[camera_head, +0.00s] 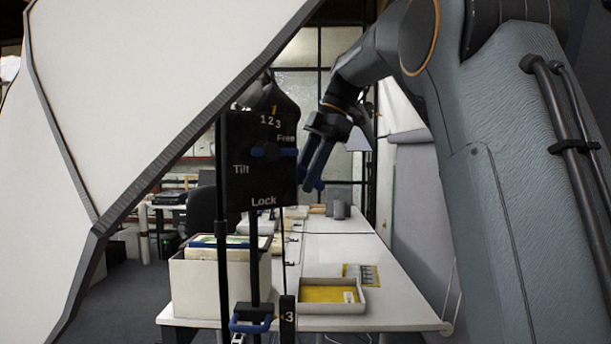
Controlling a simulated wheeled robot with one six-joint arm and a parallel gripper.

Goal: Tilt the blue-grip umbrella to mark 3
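A large white umbrella panel (120,90) with a dark rim fills the left side. In front of it stands a black tilt box (245,180) marked Tilt, Free and Lock, with the scale 1 2 3 on top. An orange pointer (274,111) on the scale stands above the figures, near 2. A dark blue knob (271,152) lies level, just under Free. A blue grip (250,325) is low on the pole, beside a black strip (289,317) showing 3. My gripper (312,187) is open and empty, right of the box and apart from it.
A white table (400,295) stretches behind, with a box of folders (205,280), a shallow tray with a yellow sheet (330,296) and grey containers (340,208). The pole and thin rods stand in front of the table. My arm fills the right side.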

